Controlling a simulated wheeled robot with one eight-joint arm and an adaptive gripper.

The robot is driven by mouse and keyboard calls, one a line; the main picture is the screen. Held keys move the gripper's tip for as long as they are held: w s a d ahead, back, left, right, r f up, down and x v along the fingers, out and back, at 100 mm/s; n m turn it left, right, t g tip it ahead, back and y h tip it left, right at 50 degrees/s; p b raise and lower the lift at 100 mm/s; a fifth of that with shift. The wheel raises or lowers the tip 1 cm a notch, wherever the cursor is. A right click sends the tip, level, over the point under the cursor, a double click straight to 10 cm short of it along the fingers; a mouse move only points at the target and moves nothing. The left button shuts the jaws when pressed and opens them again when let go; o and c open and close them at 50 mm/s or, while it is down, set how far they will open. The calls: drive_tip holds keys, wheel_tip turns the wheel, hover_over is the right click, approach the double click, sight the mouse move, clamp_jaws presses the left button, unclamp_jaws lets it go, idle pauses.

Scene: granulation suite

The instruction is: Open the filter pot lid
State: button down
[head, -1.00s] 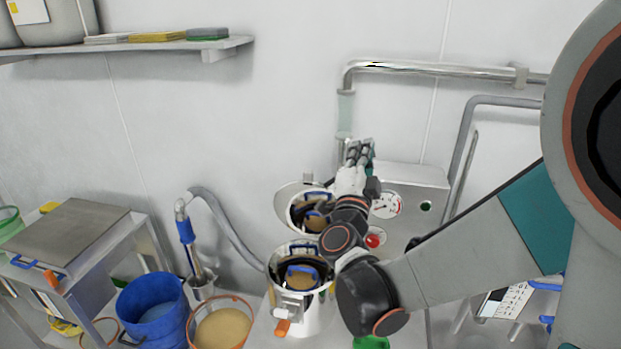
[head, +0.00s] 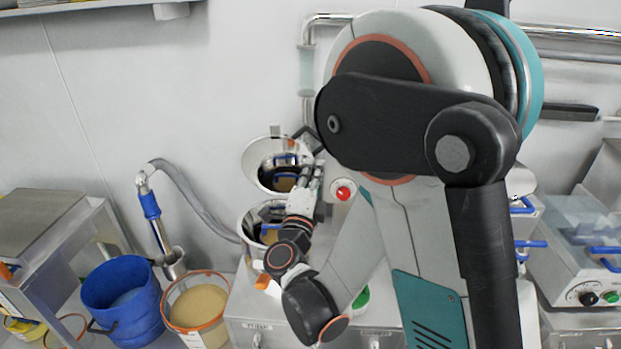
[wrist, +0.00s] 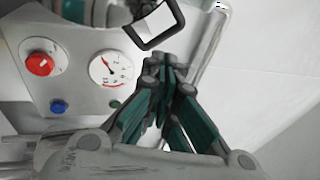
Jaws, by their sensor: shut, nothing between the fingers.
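A panel with a red knob (wrist: 39,64) and a gauge (wrist: 111,68) is beside the pots. A blue bucket (head: 118,298) and a tub of tan powder (head: 197,305) stand at front left. A pipe (head: 309,70) runs behind.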

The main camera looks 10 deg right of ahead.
drive_tip(key=b+x, duration=0.1)
drive_tip(key=x, duration=0.7)
drive_tip(key=shift+w+d+r, duration=0.1)
drive_tip(key=shift+w, duration=0.05)
drive_tip(key=x, duration=0.5)
drive_tip(key=shift+w+a+f, duration=0.25)
drive_tip(key=shift+w, duration=0.15)
